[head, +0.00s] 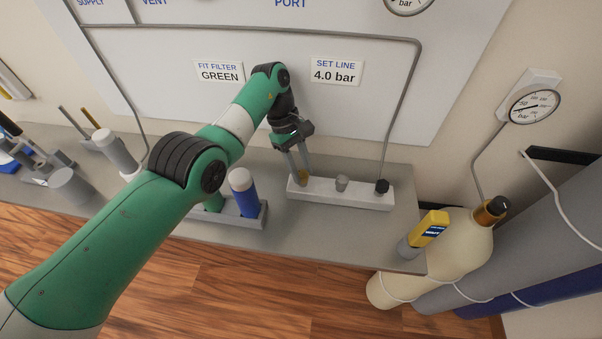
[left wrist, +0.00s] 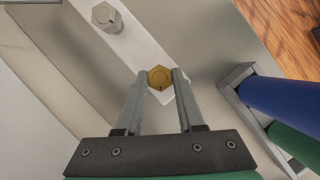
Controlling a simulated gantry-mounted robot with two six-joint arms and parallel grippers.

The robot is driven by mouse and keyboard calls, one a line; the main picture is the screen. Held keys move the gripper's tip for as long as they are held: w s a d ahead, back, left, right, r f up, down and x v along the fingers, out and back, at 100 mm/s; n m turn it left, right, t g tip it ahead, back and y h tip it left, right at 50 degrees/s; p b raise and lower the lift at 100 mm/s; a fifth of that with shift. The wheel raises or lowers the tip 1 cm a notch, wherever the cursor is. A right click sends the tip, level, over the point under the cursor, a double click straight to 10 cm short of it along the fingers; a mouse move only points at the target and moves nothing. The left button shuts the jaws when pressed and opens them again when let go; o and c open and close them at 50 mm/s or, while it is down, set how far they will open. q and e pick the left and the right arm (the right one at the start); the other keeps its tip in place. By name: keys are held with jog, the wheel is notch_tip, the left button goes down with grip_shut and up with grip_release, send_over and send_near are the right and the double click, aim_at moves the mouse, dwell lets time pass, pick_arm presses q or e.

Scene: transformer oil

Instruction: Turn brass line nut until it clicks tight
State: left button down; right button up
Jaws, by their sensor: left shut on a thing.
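The brass line nut (left wrist: 160,77) is a gold hexagonal nut near the end of a white block; it also shows at the left end of the block in the head view (head: 303,178). My left gripper (left wrist: 159,82) is shut on the nut, with one finger on each side of it. In the head view my left gripper (head: 301,172) reaches down from above onto the block's left end, and its fingers partly hide the nut. My right gripper is not in view.
The white block (head: 325,193) also carries a grey nut (head: 342,183) and a black knob (head: 382,186) with a pipe. A grey tray (head: 237,218) holds a blue cylinder (head: 244,190) and a green one. A yellow device (head: 430,228) stands at the bench's right end.

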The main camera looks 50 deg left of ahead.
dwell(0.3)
pick_arm(q)
jog(key=c, duration=0.5)
grip_release()
jog(key=p+v, duration=0.7)
jog(key=p, duration=0.1)
jog(key=shift+a+r, duration=0.15)
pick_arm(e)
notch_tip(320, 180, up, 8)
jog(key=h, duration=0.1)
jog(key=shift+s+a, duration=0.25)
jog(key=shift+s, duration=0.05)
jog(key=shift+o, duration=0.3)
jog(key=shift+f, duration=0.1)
